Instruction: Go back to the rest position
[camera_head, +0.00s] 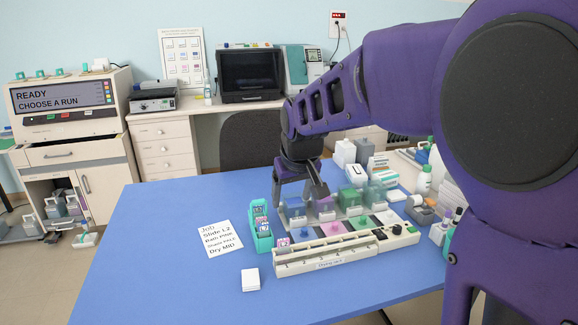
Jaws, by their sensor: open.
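My purple arm comes in from the right, and my gripper (299,199) hangs over the back of the staining station on the blue table (160,235). Its dark fingers are spread apart and point down, with nothing seen between them. Below it is a row of jars with coloured pads, among them a pink-purple jar (325,207) and a green jar (350,199). Whether the fingertips touch a jar I cannot tell. A teal slide box (262,228) with slides in it stands open left of the station. The long white drying rack (325,262) lies in front.
A job card (223,239) and a small white block (250,279) lie on the table. Bottles and boxes (363,152) crowd the back right. A dark chair (250,140) stands behind. The table's left side is clear. A staining machine (70,103) stands at the far left.

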